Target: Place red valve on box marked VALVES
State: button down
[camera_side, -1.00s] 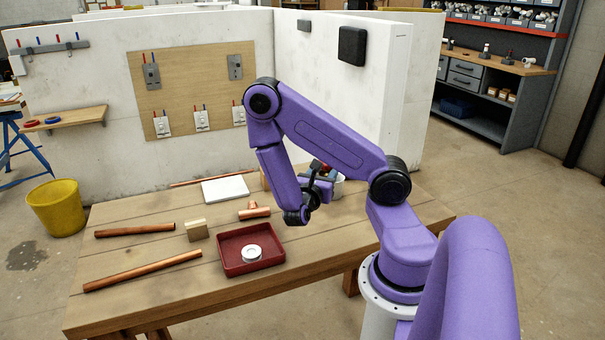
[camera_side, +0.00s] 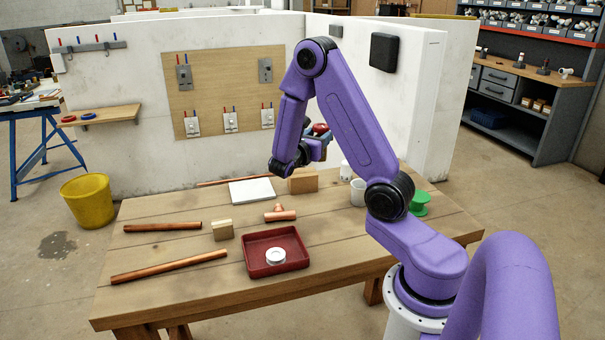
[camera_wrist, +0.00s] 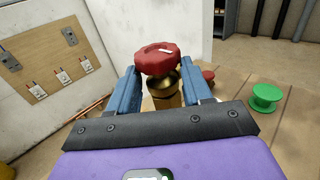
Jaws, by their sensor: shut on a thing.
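The red valve has a red handwheel (camera_wrist: 157,60) with a small pale label and a brass body (camera_wrist: 163,84). My gripper (camera_wrist: 161,88) is shut on the brass body between its blue fingers. In the side view my gripper (camera_side: 318,143) is raised above the back of the table, with the red handwheel (camera_side: 320,128) showing at its tip. A plain tan-brown box (camera_side: 303,181) stands on the table below the gripper. No VALVES marking is readable in either view.
The wooden table (camera_side: 180,290) holds a red tray (camera_side: 253,272) with a white ring part, copper pipes (camera_side: 170,267), a white slab (camera_side: 251,190), a small tan block (camera_side: 222,229), white cups (camera_side: 357,192) and a green spool (camera_side: 420,203). White walls stand behind.

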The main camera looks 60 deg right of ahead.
jog(key=shift+w+d+r, duration=0.2)
jog(key=shift+r, duration=0.4)
jog(key=shift+w+d, duration=0.15)
jog(key=shift+w, duration=0.05)
jog(key=shift+w+d+f, duration=1.45)
jog(key=shift+w+f, duration=0.3)
jog(key=shift+f, duration=0.4)
jog(key=shift+w+d+f, duration=1.4)
jog(key=shift+w+f, duration=0.4)
jog(key=shift+f, duration=0.3)
jog(key=shift+w+d+f, duration=1.45)
jog(key=shift+w+f, duration=0.3)
jog(key=shift+f, duration=0.4)
jog(key=shift+f, duration=0.1)
jog(key=shift+c, duration=2.4)
grip_release()
